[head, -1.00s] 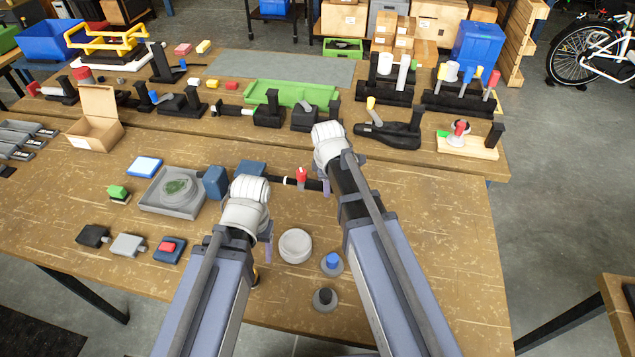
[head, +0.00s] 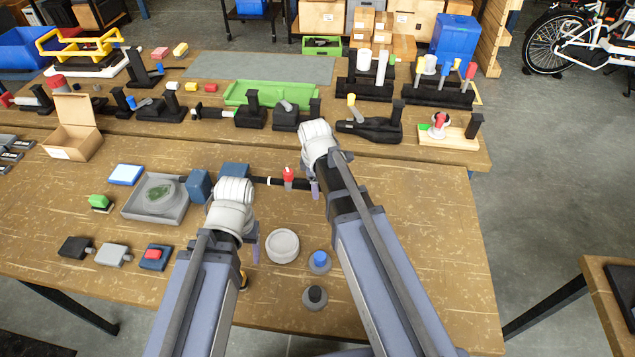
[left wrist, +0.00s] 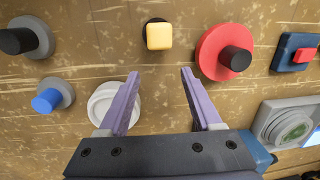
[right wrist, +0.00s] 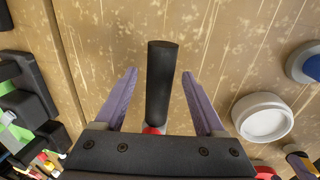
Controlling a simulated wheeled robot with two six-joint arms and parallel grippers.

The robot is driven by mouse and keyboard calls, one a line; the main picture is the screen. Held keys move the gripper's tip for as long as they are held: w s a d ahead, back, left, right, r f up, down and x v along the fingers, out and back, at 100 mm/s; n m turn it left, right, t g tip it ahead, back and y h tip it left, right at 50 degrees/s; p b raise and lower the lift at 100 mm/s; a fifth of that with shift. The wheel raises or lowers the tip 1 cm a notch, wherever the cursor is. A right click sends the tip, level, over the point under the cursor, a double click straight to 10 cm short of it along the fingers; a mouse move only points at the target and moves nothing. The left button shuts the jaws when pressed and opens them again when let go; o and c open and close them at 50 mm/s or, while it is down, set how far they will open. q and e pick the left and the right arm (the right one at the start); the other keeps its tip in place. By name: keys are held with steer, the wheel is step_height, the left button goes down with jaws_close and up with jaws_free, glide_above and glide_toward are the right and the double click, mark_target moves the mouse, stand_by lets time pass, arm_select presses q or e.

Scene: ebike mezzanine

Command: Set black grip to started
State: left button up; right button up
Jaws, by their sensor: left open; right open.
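The black grip (head: 303,184) is a dark cylinder at the right end of a rod in the head view, just past a red clip (head: 289,176). In the right wrist view the black grip (right wrist: 161,80) lies between the spread fingers of my right gripper (right wrist: 160,100), with clear gaps on both sides. Part of the clip shows red at its lower end. My right gripper partly hides the grip in the head view. My left gripper (left wrist: 155,95) is open and empty above the table, near a white round dish (left wrist: 108,104) and a yellow cube (left wrist: 159,36).
Blue blocks (head: 199,186) and a grey tray (head: 135,208) stand left of the rod. A red disc with a black post (left wrist: 214,45) is near my left gripper. Blue (head: 320,262) and black (head: 315,297) knobs stand near the front. The table's right side is clear.

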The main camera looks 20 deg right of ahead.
step_height(320, 180, up, 7)
steer(key=s+p, duration=0.1)
steer(key=p, duration=0.6)
steer(key=shift+s+a+r, duration=0.2)
steer(key=shift+a, duration=0.1)
steer(key=s+a+f+m+b, duration=0.1)
steer(key=s+a+m, duration=0.2)
steer(key=s, duration=0.2)
steer(key=s+a+f+m+g+b, duration=0.1)
steer(key=s+a+m, duration=0.2)
steer(key=s+a, duration=0.1)
steer(key=s+a+f+m+g+b, duration=0.1)
steer(key=s+a+m, duration=0.2)
steer(key=s, duration=0.3)
steer(key=shift+s+a+f, duration=0.2)
steer(key=shift+s+f, duration=0.1)
steer(key=shift+f, duration=0.05)
steer(key=shift+s+m, duration=0.15)
steer(key=shift+m, duration=0.15)
stand_by(1.3)
